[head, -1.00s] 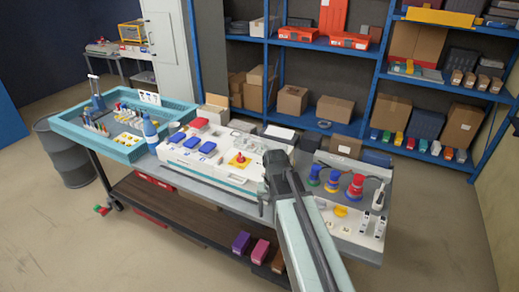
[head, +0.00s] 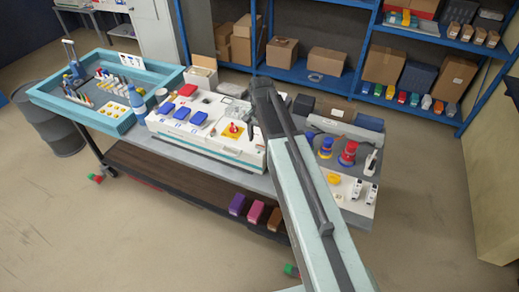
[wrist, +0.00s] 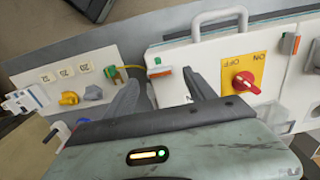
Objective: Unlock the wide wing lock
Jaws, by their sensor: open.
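My gripper (wrist: 163,77) is open in the wrist view, its two dark fingers apart with nothing held between them. In the head view my arm hides the fingers. I cannot tell for sure which part is the wide wing lock. The yellow knob also shows in the head view (head: 333,178), right of my arm. A red rotary switch (wrist: 244,84) on a yellow ON/OFF plate is right of the fingers.
A white box with a handle (wrist: 220,20) stands beside the panel. A green-and-orange part (wrist: 159,70) lies between the fingertips in the picture. Red (head: 347,153) and blue (head: 326,147) plugs stand at the right of the bench. A teal tray (head: 110,123) is at the left.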

